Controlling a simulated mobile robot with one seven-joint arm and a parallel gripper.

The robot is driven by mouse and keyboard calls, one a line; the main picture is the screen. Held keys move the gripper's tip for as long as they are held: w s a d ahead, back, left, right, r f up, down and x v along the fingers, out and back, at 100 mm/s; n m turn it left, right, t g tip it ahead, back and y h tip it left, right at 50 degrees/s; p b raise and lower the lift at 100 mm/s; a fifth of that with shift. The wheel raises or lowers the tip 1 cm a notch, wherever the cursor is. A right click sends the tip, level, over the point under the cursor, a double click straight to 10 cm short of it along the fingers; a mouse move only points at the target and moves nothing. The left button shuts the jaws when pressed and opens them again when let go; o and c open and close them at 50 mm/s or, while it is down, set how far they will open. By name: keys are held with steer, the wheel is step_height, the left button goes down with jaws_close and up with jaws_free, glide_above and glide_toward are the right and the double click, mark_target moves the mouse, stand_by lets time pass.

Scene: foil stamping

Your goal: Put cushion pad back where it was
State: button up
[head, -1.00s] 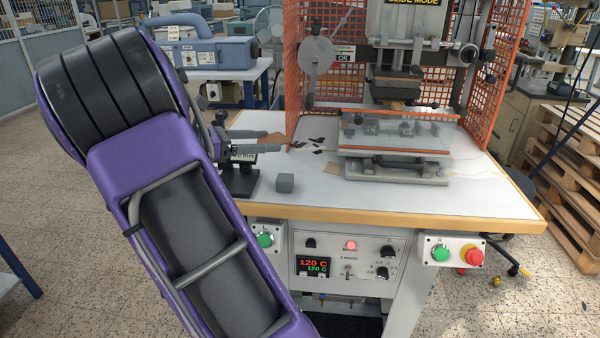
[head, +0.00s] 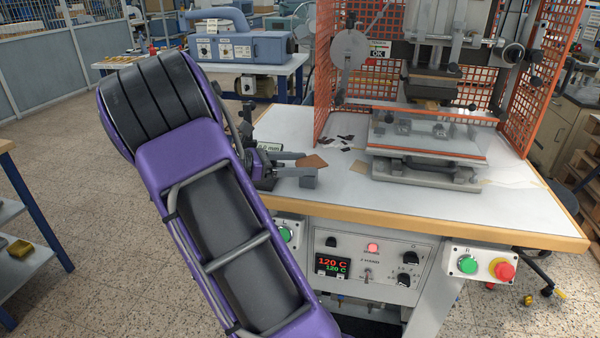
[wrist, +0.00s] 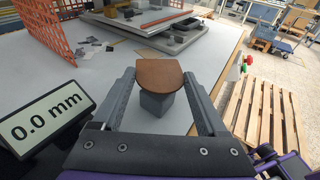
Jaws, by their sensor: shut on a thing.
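The cushion pad, which I take to be the brown rounded piece (head: 313,161), is between the fingertips of my gripper (head: 298,164) in the head view. The wrist view shows the pad (wrist: 159,73) flat between the two fingertips of my gripper (wrist: 159,76), which is shut on its sides. A small grey block (head: 308,180) stands on the bench below the pad; it also shows in the wrist view (wrist: 157,104). The pad hides the block's top, and I cannot tell whether they touch.
A gauge display reading 0.0 mm (wrist: 45,120) stands close left of my gripper. The stamping press (head: 425,150) with its orange mesh guard (head: 325,75) is at the right. The white bench top (head: 375,198) is clear at the front.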

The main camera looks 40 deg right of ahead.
steer(key=shift+f, duration=1)
steer(key=shift+f, duration=0.2)
steer(key=o, duration=1.3)
steer(key=shift+r, duration=0.1)
steer(key=shift+w+a+r, duration=0.1)
steer(key=shift+a+r, duration=0.1)
steer(key=p+v, duration=0.1)
steer(key=v, duration=1)
steer(key=shift+a, duration=0.3)
steer(key=shift+w, duration=0.15)
